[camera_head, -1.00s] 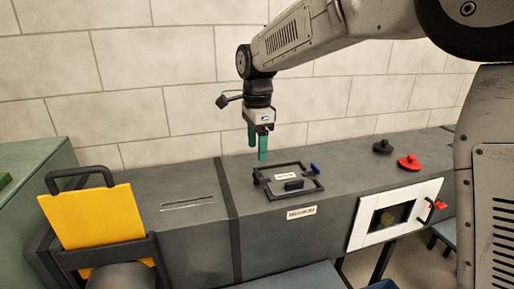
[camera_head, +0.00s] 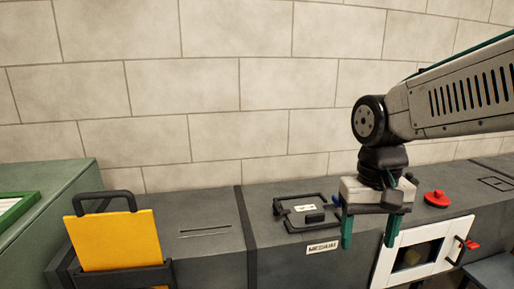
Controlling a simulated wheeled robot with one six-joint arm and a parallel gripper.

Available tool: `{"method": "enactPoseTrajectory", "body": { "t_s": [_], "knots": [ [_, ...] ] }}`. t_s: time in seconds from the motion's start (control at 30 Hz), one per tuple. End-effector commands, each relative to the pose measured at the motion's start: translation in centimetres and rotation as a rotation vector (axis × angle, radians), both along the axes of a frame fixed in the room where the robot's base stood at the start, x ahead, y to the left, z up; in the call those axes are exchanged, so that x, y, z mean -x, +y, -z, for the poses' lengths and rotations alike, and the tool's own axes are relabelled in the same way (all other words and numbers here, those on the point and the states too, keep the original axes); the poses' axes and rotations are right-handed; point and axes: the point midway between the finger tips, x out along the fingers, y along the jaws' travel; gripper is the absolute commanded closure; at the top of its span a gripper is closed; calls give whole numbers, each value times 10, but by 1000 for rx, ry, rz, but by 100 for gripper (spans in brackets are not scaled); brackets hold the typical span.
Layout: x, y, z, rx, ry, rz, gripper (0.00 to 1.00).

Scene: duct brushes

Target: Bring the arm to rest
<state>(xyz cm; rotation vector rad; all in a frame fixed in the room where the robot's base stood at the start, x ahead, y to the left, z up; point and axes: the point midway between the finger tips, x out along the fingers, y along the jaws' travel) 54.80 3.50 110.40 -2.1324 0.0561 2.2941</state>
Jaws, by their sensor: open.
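My gripper (camera_head: 367,232) is at the right of the head view, pointing down. Its two green fingers are spread apart with nothing visible between them. It stands in front of the grey duct (camera_head: 215,262), near the white-framed window. My arm reaches in from the right edge to the gripper. Whether the fingertips touch anything cannot be told.
A black-framed hatch (camera_head: 305,212) with a dark handle lies on the duct top, left of the gripper. A red knob (camera_head: 437,199) is to the right. A white-framed window (camera_head: 391,262) is on the front. A yellow plate (camera_head: 118,241) stands in a black holder at left.

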Motion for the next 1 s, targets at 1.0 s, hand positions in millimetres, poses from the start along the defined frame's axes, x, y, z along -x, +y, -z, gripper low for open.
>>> {"method": "enactPoseTrajectory", "body": {
  "t_s": [1.0],
  "knots": [
    [128,-66,5,-14,-188,-30,64]
  ]
}}
